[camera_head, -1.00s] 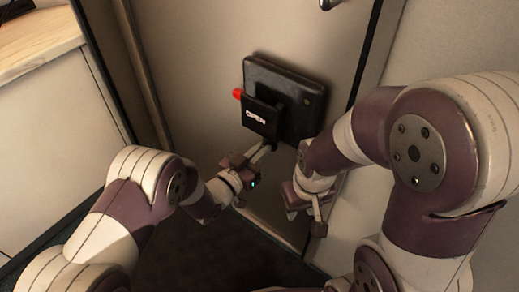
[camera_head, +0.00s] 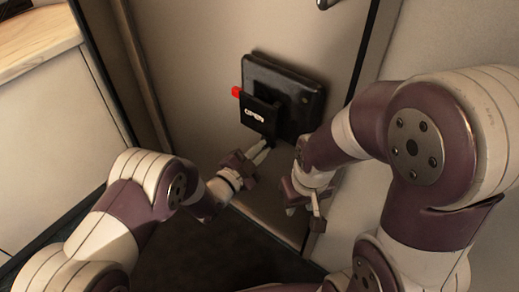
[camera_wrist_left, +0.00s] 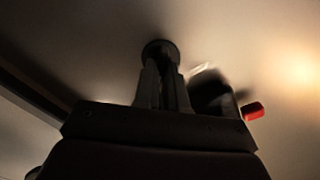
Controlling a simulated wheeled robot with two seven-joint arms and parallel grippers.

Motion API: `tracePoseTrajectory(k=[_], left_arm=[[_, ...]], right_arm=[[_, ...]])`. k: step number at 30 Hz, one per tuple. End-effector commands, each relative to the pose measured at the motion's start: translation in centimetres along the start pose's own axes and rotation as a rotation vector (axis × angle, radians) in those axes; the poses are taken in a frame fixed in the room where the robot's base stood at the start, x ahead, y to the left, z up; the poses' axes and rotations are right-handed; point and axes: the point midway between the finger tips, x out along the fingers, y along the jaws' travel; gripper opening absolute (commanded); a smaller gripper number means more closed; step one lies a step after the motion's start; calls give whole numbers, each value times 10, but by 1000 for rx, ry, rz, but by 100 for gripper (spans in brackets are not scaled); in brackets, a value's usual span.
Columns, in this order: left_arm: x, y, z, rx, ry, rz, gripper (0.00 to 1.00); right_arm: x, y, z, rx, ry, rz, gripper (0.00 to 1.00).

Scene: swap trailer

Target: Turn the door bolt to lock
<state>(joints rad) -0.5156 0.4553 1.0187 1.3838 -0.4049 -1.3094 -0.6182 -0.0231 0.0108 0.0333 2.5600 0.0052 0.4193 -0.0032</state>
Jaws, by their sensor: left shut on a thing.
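The door bolt is a black lock unit (camera_head: 284,85) on the beige door, with a smaller black plate (camera_head: 259,113) in front bearing blurred white lettering. A red tab (camera_head: 236,91) sticks out at the plate's left. My left gripper (camera_head: 264,148) reaches up to the plate's lower end and is shut on a dark part of the bolt there. In the left wrist view its fingers (camera_wrist_left: 162,88) meet at a dark round knob (camera_wrist_left: 160,49), partly hidden by them. My right gripper (camera_head: 305,205) hangs beside the door, below the lock; its jaw state is unclear.
The door (camera_head: 205,55) fills the middle, with its frame edges on both sides. A cabinet with a wooden top (camera_head: 40,28) stands at the left. The dark floor (camera_head: 230,255) below is clear. My right arm is close to the right wall (camera_head: 450,40).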

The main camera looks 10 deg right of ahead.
Motion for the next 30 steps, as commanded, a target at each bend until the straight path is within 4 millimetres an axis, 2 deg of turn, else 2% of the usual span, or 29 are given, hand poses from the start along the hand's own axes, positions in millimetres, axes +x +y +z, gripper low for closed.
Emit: tracePoseTrajectory(k=[9,21,24,30], left_arm=[[-1,2,1,66,-4,3,0],[-1,2,1,72,-4,3,0],[-1,2,1,72,-3,3,36],[0,1,1,72,-2,1,36]], right_arm=[[0,0,0,0,0,0,38],[0,0,0,0,0,0,38],[0,0,0,0,0,0,38],[0,0,0,0,0,0,38]])
